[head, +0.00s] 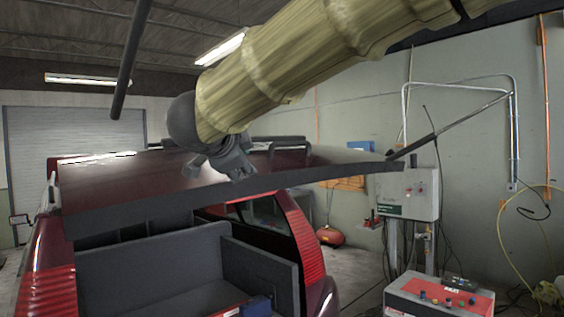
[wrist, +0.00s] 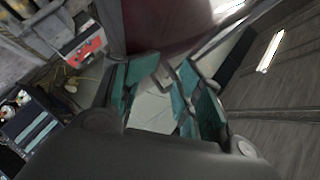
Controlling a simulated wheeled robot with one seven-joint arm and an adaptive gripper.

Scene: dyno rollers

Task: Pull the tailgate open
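The tailgate (head: 120,190) is a dark red panel with a thick dark grey rear edge. In the head view it stands raised, nearly level, above the open rear of the red car (head: 285,240). My gripper (head: 228,170) overlaps the middle of the tailgate's rear edge; contact cannot be told. In the wrist view, my gripper (wrist: 160,78) has its teal-padded fingers apart with nothing held between them. The dark red tailgate (wrist: 165,25) shows just beyond the fingertips. My forearm hides part of the view above the tailgate.
The grey cargo space (head: 150,270) lies open below. A dark strut (head: 130,60) hangs at upper left. To the right stand a grey control box (head: 408,194) on the wall side and a red-topped console (head: 440,295). Floor between car and console is clear.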

